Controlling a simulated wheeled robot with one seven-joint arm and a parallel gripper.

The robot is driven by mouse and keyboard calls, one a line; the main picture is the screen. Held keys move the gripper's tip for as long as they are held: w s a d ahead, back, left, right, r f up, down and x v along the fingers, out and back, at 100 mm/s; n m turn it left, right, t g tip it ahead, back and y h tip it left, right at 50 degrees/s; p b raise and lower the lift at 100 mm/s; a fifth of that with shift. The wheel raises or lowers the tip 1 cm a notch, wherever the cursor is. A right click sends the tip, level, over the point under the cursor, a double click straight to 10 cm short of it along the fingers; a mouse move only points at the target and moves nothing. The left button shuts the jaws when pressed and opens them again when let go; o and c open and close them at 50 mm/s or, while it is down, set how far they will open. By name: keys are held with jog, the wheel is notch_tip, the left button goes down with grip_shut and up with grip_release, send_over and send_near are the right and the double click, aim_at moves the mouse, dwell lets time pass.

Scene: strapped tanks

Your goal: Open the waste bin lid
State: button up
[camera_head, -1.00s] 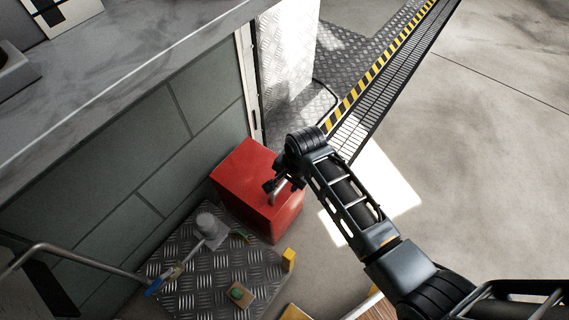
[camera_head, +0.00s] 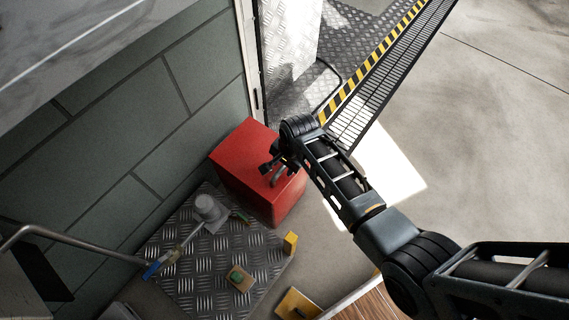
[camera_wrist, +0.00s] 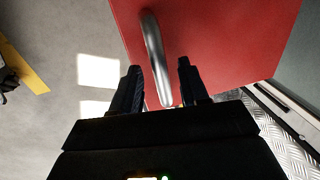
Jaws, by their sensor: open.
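The red waste bin (camera_head: 240,153) stands against the grey panelled wall, its lid shut, with a curved metal handle (camera_head: 277,178) on top. In the wrist view the red lid (camera_wrist: 228,40) fills the upper middle and the silver handle (camera_wrist: 154,55) runs down to a point between the fingers. My gripper (camera_head: 269,167) is over the lid at the handle. In the wrist view my gripper (camera_wrist: 160,82) is open, one finger on each side of the handle's near end. I cannot tell whether a finger touches it.
A diamond-plate platform (camera_head: 205,275) in front of the bin carries a grey cylinder (camera_head: 208,208) and a small block with a green top (camera_head: 238,279). A yellow block (camera_head: 290,242) is at its corner. A grated ramp (camera_head: 365,95) with striped edging lies behind. The floor at right is clear.

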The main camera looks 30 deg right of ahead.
jog(key=shift+c, duration=0.3)
grip_shut()
dwell(0.3)
